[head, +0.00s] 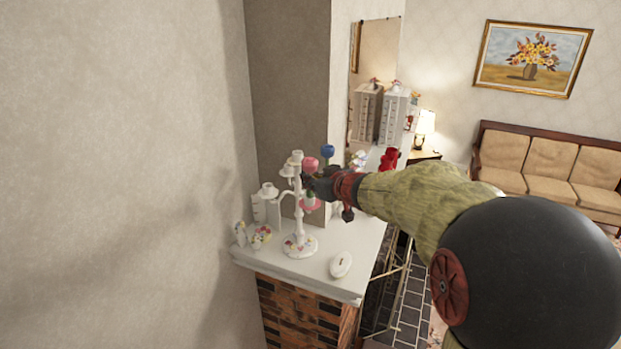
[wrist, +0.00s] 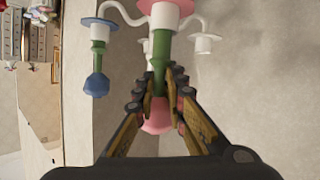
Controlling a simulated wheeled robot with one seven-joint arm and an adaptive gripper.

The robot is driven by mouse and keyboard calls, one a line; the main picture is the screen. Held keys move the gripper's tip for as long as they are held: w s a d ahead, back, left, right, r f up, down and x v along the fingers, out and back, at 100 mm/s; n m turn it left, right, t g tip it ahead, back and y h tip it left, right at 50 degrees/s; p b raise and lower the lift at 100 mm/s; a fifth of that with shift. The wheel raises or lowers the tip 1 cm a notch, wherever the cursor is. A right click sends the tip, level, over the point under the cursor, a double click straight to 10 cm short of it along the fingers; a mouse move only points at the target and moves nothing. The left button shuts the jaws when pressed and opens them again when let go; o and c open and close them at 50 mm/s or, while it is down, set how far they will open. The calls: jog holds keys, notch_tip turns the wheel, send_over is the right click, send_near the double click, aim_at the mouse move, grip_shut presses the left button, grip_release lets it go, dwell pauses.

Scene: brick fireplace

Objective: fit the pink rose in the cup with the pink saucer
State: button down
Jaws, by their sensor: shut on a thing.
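My gripper (head: 320,186) is shut on the green stem of the pink rose (head: 311,164) at the candelabra. The wrist view is inverted, with the rose head (wrist: 156,118) low and the stem (wrist: 161,52) running up between the fingers (wrist: 160,88). The stem's far end meets the mouth of the white cup with the pink saucer (wrist: 186,6); I cannot tell how deep it sits. The pink saucer (head: 312,205) also shows in the head view, below my fingers. The white candelabra (head: 299,225) stands upright on the mantel. My gripper hides part of the cup.
A blue rose (wrist: 97,86) stands in the neighbouring cup with the blue saucer (wrist: 97,22). Another white cup (wrist: 204,43) is empty. Small figurines (head: 259,236) and a white oval object (head: 341,264) are on the mantel (head: 318,278). A wall lies close behind.

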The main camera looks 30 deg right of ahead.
jog(key=shift+f+b, duration=0.55)
jog(key=shift+f, duration=0.4)
jog(key=c, duration=1.7)
grip_release()
jog(key=shift+c, duration=0.2)
jog(key=v, duration=1.2)
